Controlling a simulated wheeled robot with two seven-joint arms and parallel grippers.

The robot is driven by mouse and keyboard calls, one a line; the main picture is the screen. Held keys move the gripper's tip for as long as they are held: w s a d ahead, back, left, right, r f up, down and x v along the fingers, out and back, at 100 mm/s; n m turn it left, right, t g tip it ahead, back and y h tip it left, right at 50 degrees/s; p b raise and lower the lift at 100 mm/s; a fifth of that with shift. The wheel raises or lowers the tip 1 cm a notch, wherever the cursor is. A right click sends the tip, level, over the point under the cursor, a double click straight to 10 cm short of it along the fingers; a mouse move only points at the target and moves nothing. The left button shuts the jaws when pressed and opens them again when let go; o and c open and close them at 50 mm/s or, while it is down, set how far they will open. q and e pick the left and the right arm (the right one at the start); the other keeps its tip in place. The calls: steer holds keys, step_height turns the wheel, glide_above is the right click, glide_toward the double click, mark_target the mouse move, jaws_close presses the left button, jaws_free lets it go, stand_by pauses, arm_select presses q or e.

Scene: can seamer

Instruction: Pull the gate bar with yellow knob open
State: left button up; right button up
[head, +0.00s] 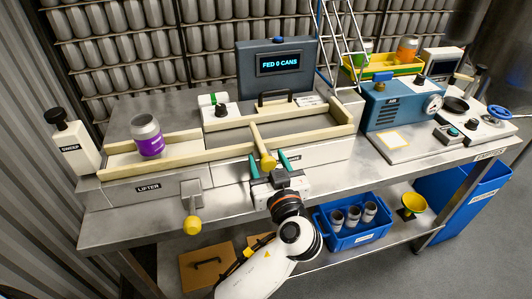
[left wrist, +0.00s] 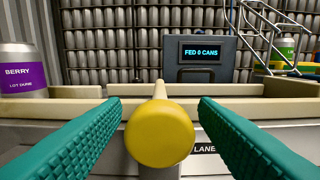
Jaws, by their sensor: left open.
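The gate bar (head: 257,136) is a cream bar lying across the front rail of the lane, with a yellow knob (head: 268,163) on its near end. In the left wrist view the yellow knob (left wrist: 160,134) is large and central, with the bar running away behind it. My left gripper (head: 269,167) is open, its two green fingers on either side of the knob. In the left wrist view a gap shows between the knob and each finger (left wrist: 160,125). My right gripper is not in view.
A purple-labelled can (head: 147,136) stands on the lifter tray at left. A second yellow knob (head: 193,226) hangs below the lifter. A screen (head: 278,65) reading "FED 0 CANS" stands behind the lane. A blue crate (head: 352,240) with cups is on the lower shelf.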

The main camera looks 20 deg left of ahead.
arm_select(q)
steer(key=shift+x, duration=0.85)
steer(key=shift+c, duration=0.3)
